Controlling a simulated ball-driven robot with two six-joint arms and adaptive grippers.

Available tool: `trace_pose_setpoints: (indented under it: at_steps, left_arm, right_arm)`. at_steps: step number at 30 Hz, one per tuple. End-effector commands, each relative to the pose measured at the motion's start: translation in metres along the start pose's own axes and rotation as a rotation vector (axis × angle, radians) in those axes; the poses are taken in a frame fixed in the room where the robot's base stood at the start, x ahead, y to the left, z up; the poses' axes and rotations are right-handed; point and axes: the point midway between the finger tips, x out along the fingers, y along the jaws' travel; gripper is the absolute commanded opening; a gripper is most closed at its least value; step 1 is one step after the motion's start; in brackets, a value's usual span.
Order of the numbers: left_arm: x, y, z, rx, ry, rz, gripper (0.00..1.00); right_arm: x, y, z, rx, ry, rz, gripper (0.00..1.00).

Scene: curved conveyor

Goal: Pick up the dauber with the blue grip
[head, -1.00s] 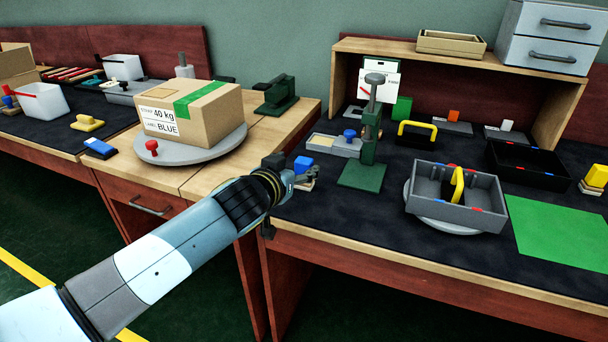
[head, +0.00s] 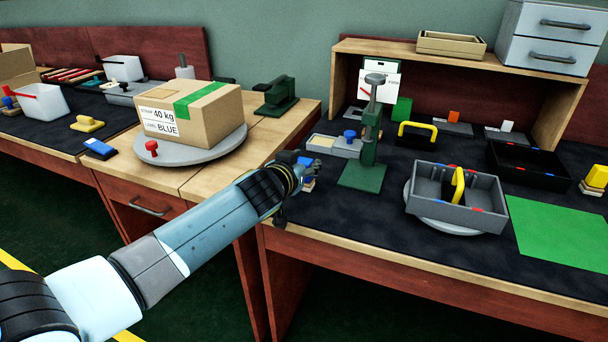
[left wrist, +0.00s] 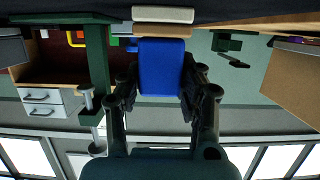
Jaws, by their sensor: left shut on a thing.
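The dauber with the blue grip (left wrist: 160,68) shows in the left wrist view, with a tan layer and a white pad (left wrist: 163,15) on its end at the top of that upside-down picture. My left gripper (left wrist: 158,85) is shut on the blue grip, one finger on each side. In the head view the dauber (head: 308,186) stands near the left end of the dark mat, partly hidden by my left gripper (head: 302,174). Whether its pad touches the mat is hard to tell. My right gripper is not in view.
A green press stand (head: 362,176) stands close to the right of the dauber, with a grey pad tray (head: 334,148) behind. A grey divided bin (head: 450,209) sits further right. A carton (head: 192,113) rests on a turntable (head: 200,154) to the left.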

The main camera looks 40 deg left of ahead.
Motion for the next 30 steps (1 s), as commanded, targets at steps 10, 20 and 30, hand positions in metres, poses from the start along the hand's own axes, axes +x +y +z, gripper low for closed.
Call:
trace_pose_setpoints:
  at_steps: [10,20,30]
  left_arm:
    - [0.000,0.000,-0.001,0.000,0.001,0.000,0.03]
    - [-0.011,0.000,-0.038,0.000,0.004,0.000,0.03]
    - [-0.074,0.050,-0.065,-0.007,0.000,0.001,0.03]
  right_arm:
    - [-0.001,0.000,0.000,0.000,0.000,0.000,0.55]
    - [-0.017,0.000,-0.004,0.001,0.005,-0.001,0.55]
    - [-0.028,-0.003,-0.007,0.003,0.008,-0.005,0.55]
